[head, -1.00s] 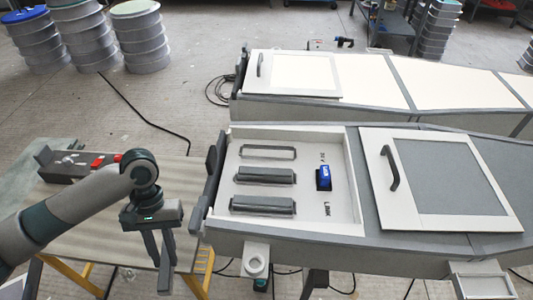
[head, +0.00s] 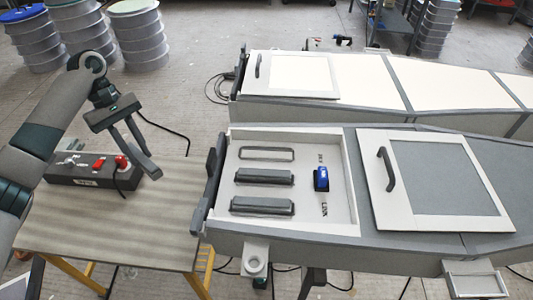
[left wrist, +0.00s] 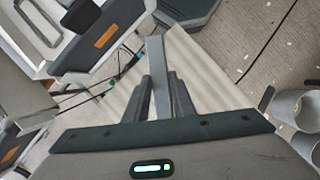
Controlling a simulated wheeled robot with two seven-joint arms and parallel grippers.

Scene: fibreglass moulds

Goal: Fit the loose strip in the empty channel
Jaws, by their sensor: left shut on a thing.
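My left gripper (head: 146,160) is at the left, raised above the far part of the workbench and left of the near mould. In the left wrist view its fingers (left wrist: 158,95) are shut on a grey bar, the loose strip (left wrist: 155,60), which sticks out past the fingertips. The empty channel (head: 266,147) is a grey-rimmed slot at the top of the mould's white recess. Below it two dark grey strips (head: 264,177) (head: 262,206) sit in their channels. My right gripper is not in view.
A dark box with red switches (head: 98,166) stands on the bench (head: 110,230), close to the gripper. A framed lid with a handle (head: 388,170) lies to the right. The bench's front is clear.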

